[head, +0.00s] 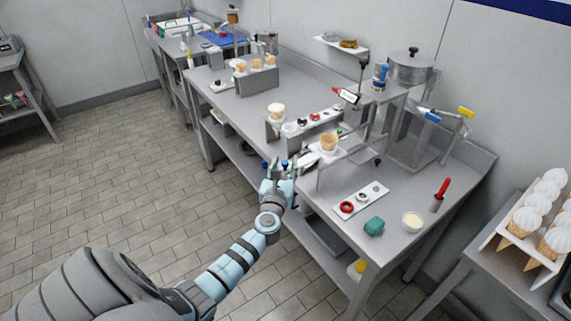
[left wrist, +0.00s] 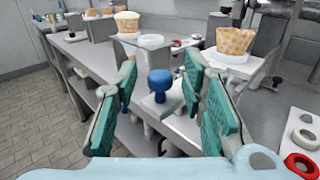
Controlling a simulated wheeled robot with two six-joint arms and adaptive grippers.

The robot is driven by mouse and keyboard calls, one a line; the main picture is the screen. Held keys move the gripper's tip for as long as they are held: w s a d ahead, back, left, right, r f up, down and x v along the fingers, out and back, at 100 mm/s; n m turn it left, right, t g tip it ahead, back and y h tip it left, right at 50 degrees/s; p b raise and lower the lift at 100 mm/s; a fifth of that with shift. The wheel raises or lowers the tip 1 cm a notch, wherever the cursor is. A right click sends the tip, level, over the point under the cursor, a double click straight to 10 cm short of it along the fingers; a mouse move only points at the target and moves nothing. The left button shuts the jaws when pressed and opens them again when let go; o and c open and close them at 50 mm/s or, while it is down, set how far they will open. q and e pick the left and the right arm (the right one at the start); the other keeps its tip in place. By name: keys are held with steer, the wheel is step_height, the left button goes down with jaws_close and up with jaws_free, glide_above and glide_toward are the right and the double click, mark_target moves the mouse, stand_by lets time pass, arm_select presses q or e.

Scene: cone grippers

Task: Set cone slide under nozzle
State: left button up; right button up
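An empty-looking waffle cone (head: 329,142) stands upright in a white ring on a raised metal stand; it also shows at the right of the left wrist view (left wrist: 236,40). A blue knob (left wrist: 160,80) on a small pale plate (left wrist: 162,104) sticks out at the bench's front, left of that cone. My left gripper (head: 282,163) is at the front edge of the bench. Its green-padded fingers (left wrist: 164,100) are apart, one on each side of the knob, with visible gaps. I cannot clearly make out the nozzle. My right gripper is not in view.
A second, pale-topped cone (head: 276,111) stands left of the first. Filled cones (head: 530,218) stand at far right. The floor at left is clear.

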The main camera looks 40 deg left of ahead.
arm_select(q)
steer(key=shift+x, duration=0.8)
steer(key=shift+s, duration=0.1)
jaws_close()
